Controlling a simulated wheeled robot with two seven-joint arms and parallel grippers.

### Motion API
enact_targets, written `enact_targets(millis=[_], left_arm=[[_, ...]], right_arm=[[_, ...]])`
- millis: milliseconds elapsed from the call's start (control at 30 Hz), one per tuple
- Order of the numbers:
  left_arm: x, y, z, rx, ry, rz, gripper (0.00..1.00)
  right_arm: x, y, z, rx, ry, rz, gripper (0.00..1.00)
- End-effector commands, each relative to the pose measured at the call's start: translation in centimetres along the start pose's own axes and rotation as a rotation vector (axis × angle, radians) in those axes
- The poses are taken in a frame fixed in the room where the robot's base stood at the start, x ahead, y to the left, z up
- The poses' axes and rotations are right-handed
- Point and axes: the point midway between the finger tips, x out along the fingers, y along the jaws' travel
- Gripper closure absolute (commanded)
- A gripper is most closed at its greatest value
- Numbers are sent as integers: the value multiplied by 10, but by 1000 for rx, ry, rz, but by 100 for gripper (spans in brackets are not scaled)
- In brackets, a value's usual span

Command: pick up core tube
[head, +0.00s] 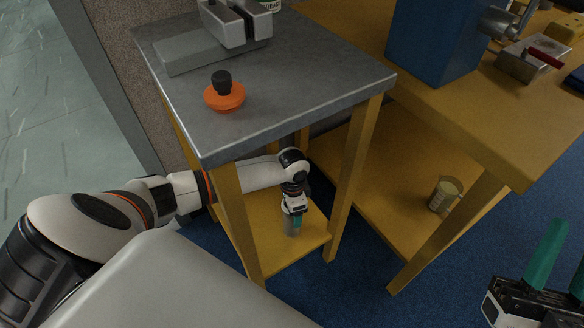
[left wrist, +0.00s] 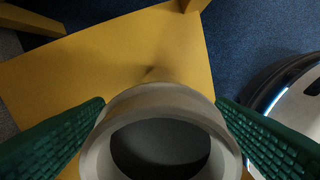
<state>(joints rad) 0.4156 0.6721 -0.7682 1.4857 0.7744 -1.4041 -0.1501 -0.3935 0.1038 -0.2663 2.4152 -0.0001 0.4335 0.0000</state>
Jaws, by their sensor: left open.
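The core tube (left wrist: 165,97) is a pale grey hollow cylinder with its open end facing the left wrist camera. In the head view the tube (head: 290,224) stands on the yellow lower shelf (head: 262,250) of the small table, partly hidden by my gripper. My left gripper (head: 293,212) reaches under the tabletop from above the tube. Its green fingers (left wrist: 160,105) are open, one on each side of the tube; whether they touch it I cannot tell. My right gripper (head: 566,248) is open and empty at the lower right of the head view.
The grey tabletop (head: 300,80) and yellow legs (head: 354,170) surround my left arm closely. A can (head: 444,194) stands on the right bench's lower shelf.

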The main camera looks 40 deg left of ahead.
Motion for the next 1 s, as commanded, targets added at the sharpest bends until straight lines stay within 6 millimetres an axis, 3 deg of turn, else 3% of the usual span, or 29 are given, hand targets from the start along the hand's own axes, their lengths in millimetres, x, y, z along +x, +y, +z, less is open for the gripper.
enact_targets(millis=[133, 600, 1000], left_arm=[[0, 0, 0, 0, 0, 0, 22], [0, 0, 0, 0, 0, 0, 99], [-4, 0, 0, 0, -2, 1, 100]], right_arm=[[0, 0, 0, 0, 1, 0, 64], [0, 0, 0, 0, 3, 0, 64], [2, 0, -2, 0, 18, -1, 64]])
